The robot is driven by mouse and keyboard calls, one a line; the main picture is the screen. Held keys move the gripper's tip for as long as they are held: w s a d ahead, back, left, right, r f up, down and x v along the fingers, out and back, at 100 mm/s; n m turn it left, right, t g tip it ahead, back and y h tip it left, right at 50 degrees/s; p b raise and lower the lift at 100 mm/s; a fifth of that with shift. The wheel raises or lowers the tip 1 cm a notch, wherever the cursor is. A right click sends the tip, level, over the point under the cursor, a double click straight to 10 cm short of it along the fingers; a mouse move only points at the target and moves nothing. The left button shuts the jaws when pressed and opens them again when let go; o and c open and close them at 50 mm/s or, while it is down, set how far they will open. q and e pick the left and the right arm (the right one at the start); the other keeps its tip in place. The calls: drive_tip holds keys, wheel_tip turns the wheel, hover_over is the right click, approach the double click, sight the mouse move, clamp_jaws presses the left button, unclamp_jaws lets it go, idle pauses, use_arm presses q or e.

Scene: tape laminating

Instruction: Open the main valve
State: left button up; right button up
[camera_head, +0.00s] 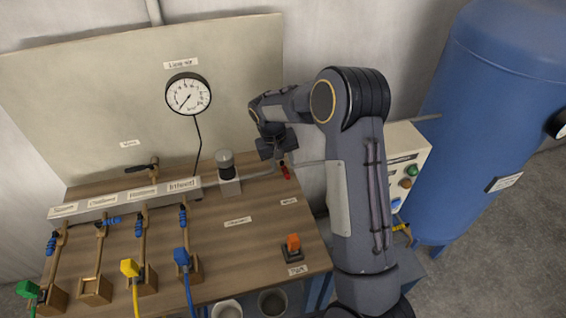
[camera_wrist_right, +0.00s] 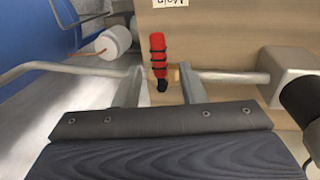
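The main valve's red lever handle (camera_head: 285,171) sits on the metal pipe at the right part of the wooden bench. In the right wrist view the red handle (camera_wrist_right: 158,55) points away from my gripper, with its dark lower end near the pipe. My right gripper (camera_head: 279,155) is over the valve from behind. In the right wrist view its two fingers (camera_wrist_right: 162,92) are apart, one on each side of the handle's lower end, with a gap on both sides. Whether the fingers are level with the handle or above it I cannot tell. My left gripper is not in view.
A pressure gauge (camera_head: 188,94) hangs on the back panel. A dark-topped cylinder (camera_head: 226,166) stands on the pipe left of the valve. Valves with blue handles line the left. An orange switch (camera_head: 293,244) is at the front; a blue tank (camera_head: 495,110) stands right.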

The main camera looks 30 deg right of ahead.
drive_tip(key=shift+d+f, duration=0.15)
drive_tip(key=shift+f, duration=0.5)
clamp_jaws()
drive_tip(key=shift+s, duration=0.1)
